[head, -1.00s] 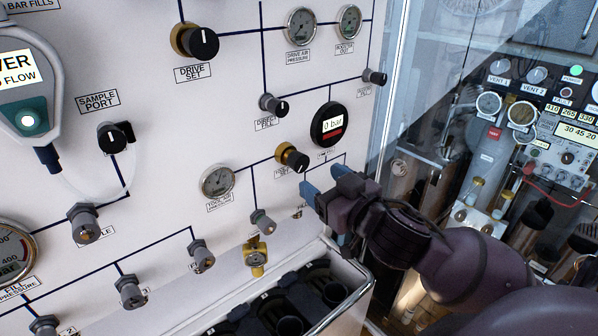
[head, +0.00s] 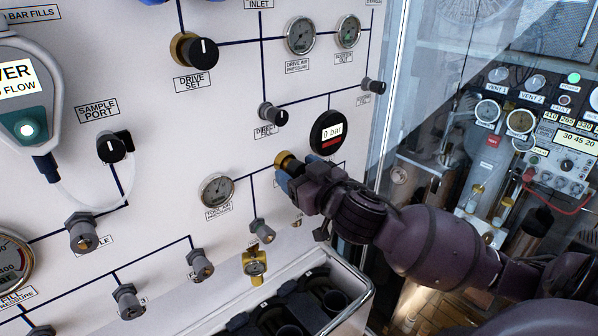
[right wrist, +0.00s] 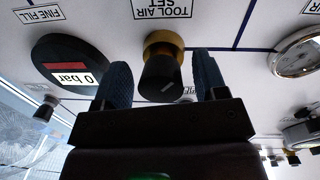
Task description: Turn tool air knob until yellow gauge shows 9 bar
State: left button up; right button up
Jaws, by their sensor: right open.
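The tool air knob (head: 284,160) is black with a brass collar on the white panel; in the head view my gripper mostly hides it. In the right wrist view the knob (right wrist: 160,76), labelled TOOL AIR SET, sits between the two blue fingers. My right gripper (head: 289,182) is open around it, with a gap on each side in the right wrist view (right wrist: 164,80). A round tool air pressure gauge (head: 216,190) is left of the knob. My left gripper is not in view.
A black display reading 0 bar (head: 330,133) is close above right of the knob. A bin with dark cylinders (head: 352,310) stands below. The drive set knob (head: 203,53) and direct fill knob (head: 278,116) are higher up. Glass is on the right.

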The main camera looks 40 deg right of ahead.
jog(key=c, duration=0.9)
jog(key=shift+n+p, duration=0.45)
jog(key=shift+n, duration=0.15)
jog(key=o, duration=0.9)
jog(key=shift+s, duration=0.1)
